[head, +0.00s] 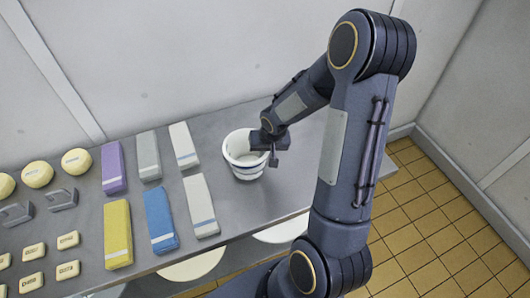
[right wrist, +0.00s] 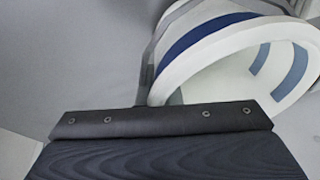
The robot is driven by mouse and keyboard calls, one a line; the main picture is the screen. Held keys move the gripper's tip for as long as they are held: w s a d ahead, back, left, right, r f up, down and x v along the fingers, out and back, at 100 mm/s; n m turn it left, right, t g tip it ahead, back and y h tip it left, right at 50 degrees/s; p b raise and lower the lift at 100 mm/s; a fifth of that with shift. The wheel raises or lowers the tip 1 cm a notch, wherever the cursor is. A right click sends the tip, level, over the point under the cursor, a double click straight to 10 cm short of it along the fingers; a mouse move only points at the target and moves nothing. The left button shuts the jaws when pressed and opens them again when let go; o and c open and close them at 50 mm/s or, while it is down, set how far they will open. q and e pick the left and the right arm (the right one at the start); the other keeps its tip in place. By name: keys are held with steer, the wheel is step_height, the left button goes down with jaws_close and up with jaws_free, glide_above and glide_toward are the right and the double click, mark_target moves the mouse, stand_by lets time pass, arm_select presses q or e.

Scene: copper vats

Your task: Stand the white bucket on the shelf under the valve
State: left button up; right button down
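The white bucket (head: 240,158), with a blue-grey band, stands upright on the grey table. My right gripper (head: 273,158) is at the right side of its rim, pointing down, and a small finger part shows by the rim. In the right wrist view the bucket's rim and wall (right wrist: 205,38), with a blue stripe, fill the upper right, close beyond the dark gripper body. The fingers are mostly hidden, so I cannot tell whether they are closed on the rim. My left gripper is not in view. No valve or shelf under one can be made out.
The grey table (head: 285,185) holds a purple block (head: 113,168), a yellow block (head: 117,235), a blue block (head: 160,220), white and grey blocks, and several small bars and yellow rounds at left. Round stool seats (head: 195,265) stand below the front edge. Tiled floor is free at right.

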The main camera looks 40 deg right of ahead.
steer(key=shift+f, duration=0.55)
steer(key=shift+f+b, duration=0.2)
steer(key=shift+b, duration=0.1)
steer(key=c, duration=1.6)
jaws_free()
steer(key=shift+r, duration=0.1)
